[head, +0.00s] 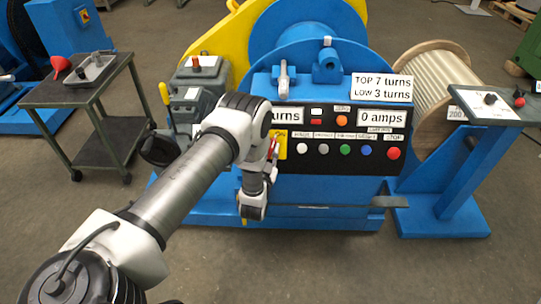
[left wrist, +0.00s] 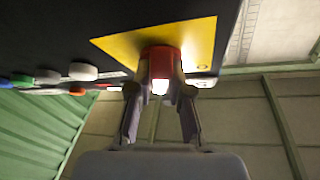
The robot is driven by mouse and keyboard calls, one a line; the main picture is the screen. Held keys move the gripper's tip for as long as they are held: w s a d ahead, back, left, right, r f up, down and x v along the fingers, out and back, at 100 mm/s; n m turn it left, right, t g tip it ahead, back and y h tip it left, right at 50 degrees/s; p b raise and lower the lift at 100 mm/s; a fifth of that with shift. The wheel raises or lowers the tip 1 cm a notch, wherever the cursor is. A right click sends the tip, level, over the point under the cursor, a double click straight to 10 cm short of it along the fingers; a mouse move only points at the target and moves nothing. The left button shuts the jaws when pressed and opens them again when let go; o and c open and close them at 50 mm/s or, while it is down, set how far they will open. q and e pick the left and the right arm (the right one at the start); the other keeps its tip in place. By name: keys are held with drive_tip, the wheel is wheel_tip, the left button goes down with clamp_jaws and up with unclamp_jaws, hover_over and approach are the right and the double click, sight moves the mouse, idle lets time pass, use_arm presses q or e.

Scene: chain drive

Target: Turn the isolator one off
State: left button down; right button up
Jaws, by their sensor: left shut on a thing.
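The isolator is a red knob (left wrist: 160,58) on a yellow plate (left wrist: 198,42), seen upside down in the left wrist view. In the head view the yellow plate (head: 282,152) sits at the left end of the black control panel (head: 340,158), partly hidden by my arm. My left gripper (left wrist: 160,90) is shut on the red knob, one finger on each side. In the head view the gripper (head: 271,150) shows at the plate, partly behind my wrist. The knob's setting cannot be read. My right gripper is not in view.
Several coloured buttons (head: 345,150) line the panel right of the isolator, with an "0 amps" display (head: 382,117) above. A blue machine (head: 325,65) stands behind. A trolley (head: 75,87) is at left, and a small stand (head: 490,104) at right. Open floor lies in front.

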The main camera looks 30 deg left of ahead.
use_arm(q)
drive_tip(key=n+y+b, duration=0.2)
drive_tip(key=n+y, duration=0.1)
drive_tip(key=n, duration=0.1)
drive_tip(key=shift+f+g, duration=0.15)
drive_tip(key=shift+g, duration=0.25)
drive_tip(key=n+g+y, duration=0.1)
drive_tip(key=n, duration=0.1)
drive_tip(key=n+g+y+b, duration=0.1)
drive_tip(key=n, duration=0.2)
drive_tip(key=shift+w+d+n+y, duration=0.1)
drive_tip(key=shift+n+y, duration=0.2)
drive_tip(key=shift+y, duration=0.1)
drive_tip(key=n+g+y, duration=0.1)
drive_tip(key=n, duration=0.1)
drive_tip(key=n+g+b, duration=0.1)
drive_tip(key=n, duration=0.1)
drive_tip(key=shift+r+n+g+y, duration=0.2)
drive_tip(key=shift+n+g+y, duration=0.1)
drive_tip(key=shift+n+y, duration=0.1)
drive_tip(key=shift+n+g+y+b, duration=0.4)
drive_tip(key=shift+n+g, duration=1)
drive_tip(key=shift+n, duration=0.6)
drive_tip(key=c, duration=1.1)
unclamp_jaws()
